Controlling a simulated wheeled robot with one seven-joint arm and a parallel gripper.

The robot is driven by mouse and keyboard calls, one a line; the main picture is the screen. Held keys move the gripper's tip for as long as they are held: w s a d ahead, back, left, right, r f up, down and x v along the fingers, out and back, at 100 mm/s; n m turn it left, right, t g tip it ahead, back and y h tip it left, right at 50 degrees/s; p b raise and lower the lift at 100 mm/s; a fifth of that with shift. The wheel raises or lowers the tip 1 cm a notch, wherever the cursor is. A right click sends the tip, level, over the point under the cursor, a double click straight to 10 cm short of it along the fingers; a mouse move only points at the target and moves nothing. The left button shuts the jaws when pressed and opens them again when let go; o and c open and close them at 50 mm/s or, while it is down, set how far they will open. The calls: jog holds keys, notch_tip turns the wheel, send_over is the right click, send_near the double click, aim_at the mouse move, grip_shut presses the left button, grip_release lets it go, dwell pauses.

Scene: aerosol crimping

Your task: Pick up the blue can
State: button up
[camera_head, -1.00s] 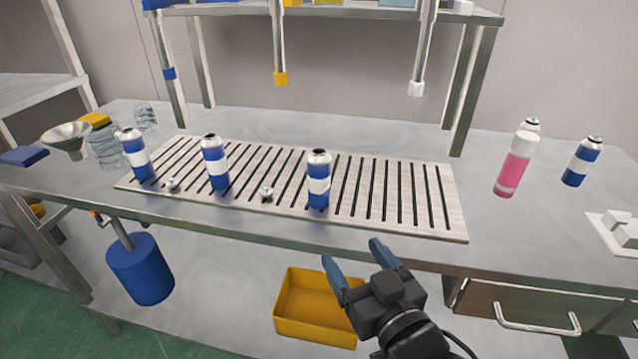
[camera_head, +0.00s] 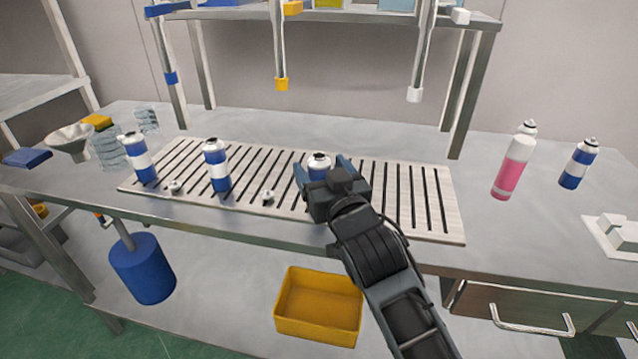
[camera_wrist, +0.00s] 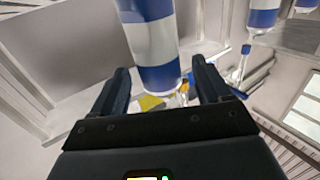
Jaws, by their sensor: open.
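A blue can with a white band (camera_head: 319,161) stands on the slatted rack, right of the other cans there. My gripper (camera_head: 322,170) is open at this can, one finger on each side of it. The gripper's body hides the can's lower part in the head view. In the wrist view the can (camera_wrist: 157,45) shows large between the open fingers (camera_wrist: 164,82); contact cannot be told. Similar blue cans stand on the rack at its middle left (camera_head: 217,168) and left end (camera_head: 140,160). Another blue can (camera_head: 577,166) stands at the far right of the bench.
The slatted rack (camera_head: 432,205) lies on the bench, with small metal parts (camera_head: 268,196) between the cans. A pink-and-white can (camera_head: 513,165) stands to the right. A shelf with hanging posts (camera_head: 420,55) rises behind. A yellow bin (camera_head: 318,305) sits below.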

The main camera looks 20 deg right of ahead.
jog(key=shift+w, duration=0.75)
jog(key=shift+c, duration=0.2)
jog(key=c, duration=1.4)
